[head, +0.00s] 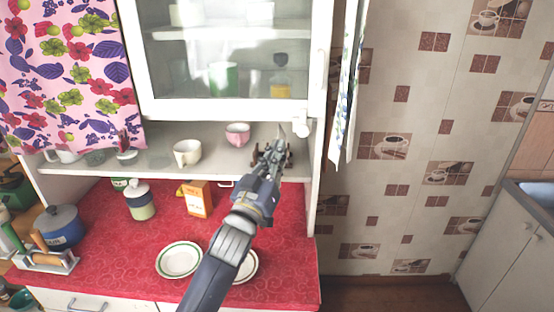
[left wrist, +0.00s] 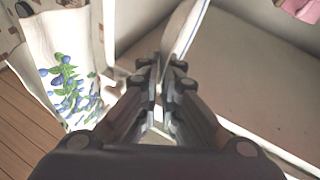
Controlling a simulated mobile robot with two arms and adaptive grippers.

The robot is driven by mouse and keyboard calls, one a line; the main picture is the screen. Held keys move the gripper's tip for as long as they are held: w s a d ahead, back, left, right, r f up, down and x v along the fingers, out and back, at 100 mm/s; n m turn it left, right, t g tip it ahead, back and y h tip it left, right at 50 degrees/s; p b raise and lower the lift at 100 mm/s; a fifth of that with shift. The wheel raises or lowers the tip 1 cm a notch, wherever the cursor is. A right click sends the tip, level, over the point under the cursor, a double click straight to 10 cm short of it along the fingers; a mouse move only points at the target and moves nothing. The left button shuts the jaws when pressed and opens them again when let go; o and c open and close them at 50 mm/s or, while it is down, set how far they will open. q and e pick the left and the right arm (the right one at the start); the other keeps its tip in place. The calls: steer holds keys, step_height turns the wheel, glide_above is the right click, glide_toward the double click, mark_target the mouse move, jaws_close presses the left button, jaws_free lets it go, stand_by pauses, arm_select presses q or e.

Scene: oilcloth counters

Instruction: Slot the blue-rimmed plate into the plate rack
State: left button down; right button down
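My left gripper (head: 274,152) is raised at the right end of the open shelf under the wall cabinet. In the left wrist view its fingers (left wrist: 160,72) are closed on the blue-rimmed plate (left wrist: 184,28), which stands nearly edge-on between them and runs out of the top of the picture. In the head view the plate is hard to make out, seen edge-on at the fingertips. I cannot clearly identify the plate rack; a grey stand with wooden parts (head: 48,262) is at the counter's left end. My right gripper is not in view.
A green-rimmed plate (head: 180,260) lies on the red counter (head: 285,270), beside another plate (head: 247,266) partly behind my arm. An orange box (head: 197,199), a jar (head: 140,203) and a blue pot (head: 60,228) stand there. Cups (head: 187,152) sit on the shelf; a curtain (head: 347,95) hangs right.

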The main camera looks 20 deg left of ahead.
arm_select(q)
steer(key=shift+w+a+f+b, duration=0.4)
steer(key=shift+w+b, duration=0.1)
steer(key=shift+w, duration=1)
steer(key=shift+w+a+f+b, duration=0.25)
steer(key=shift+w+a+b, duration=0.25)
steer(key=shift+w, duration=0.95)
steer(key=shift+w+a+f+b, duration=0.35)
steer(key=shift+w+b, duration=0.2)
steer(key=shift+w, duration=0.95)
steer(key=c, duration=1.7)
jaws_free()
steer(key=shift+f, duration=0.1)
